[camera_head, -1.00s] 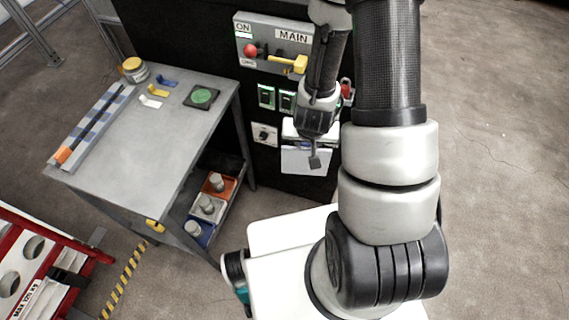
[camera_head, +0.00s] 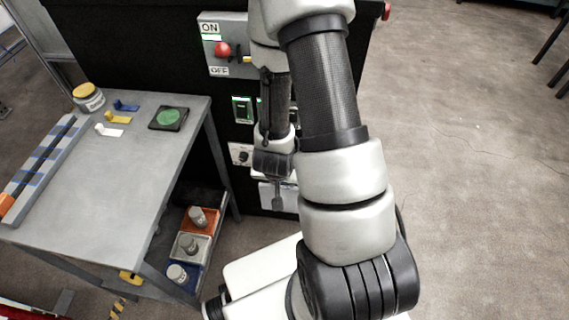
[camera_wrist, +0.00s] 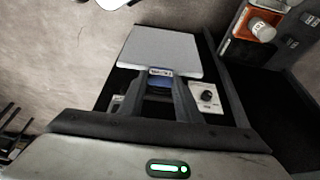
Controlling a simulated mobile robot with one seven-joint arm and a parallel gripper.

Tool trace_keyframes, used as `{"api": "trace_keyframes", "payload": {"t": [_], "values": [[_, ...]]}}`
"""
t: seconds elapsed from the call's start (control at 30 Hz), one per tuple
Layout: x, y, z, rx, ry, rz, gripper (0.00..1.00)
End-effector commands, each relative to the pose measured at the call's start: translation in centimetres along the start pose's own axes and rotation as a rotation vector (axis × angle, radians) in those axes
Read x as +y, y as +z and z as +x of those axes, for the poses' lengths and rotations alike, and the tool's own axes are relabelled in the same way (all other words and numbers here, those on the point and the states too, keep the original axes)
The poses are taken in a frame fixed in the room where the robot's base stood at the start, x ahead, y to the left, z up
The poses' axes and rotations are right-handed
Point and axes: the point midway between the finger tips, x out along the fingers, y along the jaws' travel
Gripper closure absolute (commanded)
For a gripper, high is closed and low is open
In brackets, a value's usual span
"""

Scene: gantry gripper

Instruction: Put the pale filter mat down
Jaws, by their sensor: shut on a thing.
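The pale filter mat (camera_wrist: 165,48) is a flat, light grey panel with a blue tab (camera_wrist: 160,73) at its near edge. In the wrist view the two dark fingers of my gripper (camera_wrist: 162,84) are shut at this tab, and the mat extends beyond them. In the head view my gripper (camera_head: 274,165) is low in front of the dark cabinet. Part of the pale mat (camera_head: 266,197) shows around its lower end; the arm hides the rest. I cannot tell whether the mat touches anything.
A grey table (camera_head: 128,180) stands at the left with a jar (camera_head: 88,98), small coloured clips and a black pad with a green disc (camera_head: 168,117). Below it are coloured bins (camera_head: 190,245) with grey canisters. The dark cabinet carries a switch panel (camera_head: 225,45). Floor is open at the right.

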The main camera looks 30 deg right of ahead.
Motion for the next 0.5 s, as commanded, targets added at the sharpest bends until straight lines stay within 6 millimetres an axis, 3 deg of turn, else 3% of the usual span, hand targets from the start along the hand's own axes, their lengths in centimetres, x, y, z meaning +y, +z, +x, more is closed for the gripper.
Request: {"api": "trace_keyframes", "payload": {"t": [0.13, 0.2, 0.5], "values": [[-0.4, -1.0, 1.0, 0.006, -0.011, 0.004, 1.00], [-0.4, -2.4, 0.7, 0.002, -0.008, 0.007, 1.00], [-1.1, -8.4, 3.2, 0.000, -0.008, 0.004, 1.00]]}}
